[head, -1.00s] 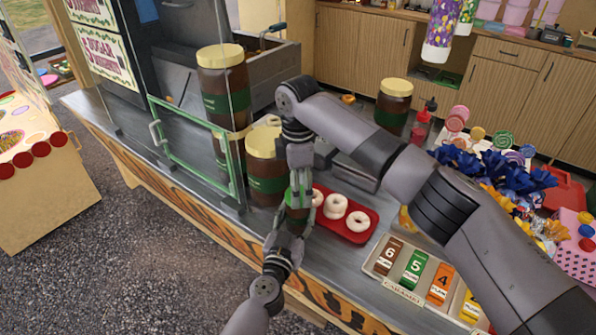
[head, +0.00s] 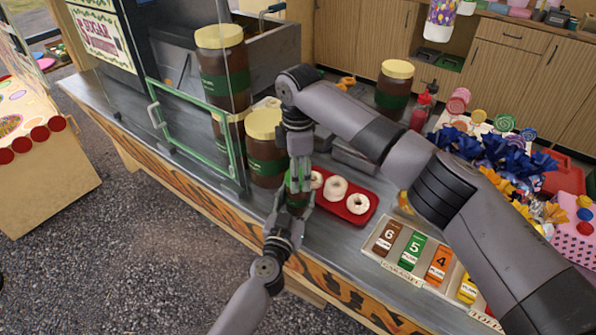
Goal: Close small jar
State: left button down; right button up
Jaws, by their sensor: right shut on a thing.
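The small jar (head: 297,202) is dark brown with green and stands near the counter's front edge, mostly covered by my grippers. My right gripper (head: 299,184) points down from above and is shut on the top part of the small jar. Its fingers hide the top, so I cannot tell the lid from the body or how the lid sits. My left gripper (head: 291,208) reaches in from the front, with its fingers spread apart on either side of the jar's lower part. It looks open.
A red tray (head: 364,215) with white doughnuts lies just right of the jar. A large jar with a cream lid (head: 265,165) stands close on the left, beside a green-framed glass panel (head: 190,135). A rack of numbered caramel boxes (head: 412,250) is at the right.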

jog(key=c, duration=0.5)
jog(key=shift+o, duration=0.2)
jog(key=m, duration=0.5)
jog(key=shift+a+m, duration=0.1)
jog(key=shift+m, duration=0.2)
jog(key=m, duration=0.6)
jog(key=o, duration=1.3)
jog(key=shift+r, duration=2.25)
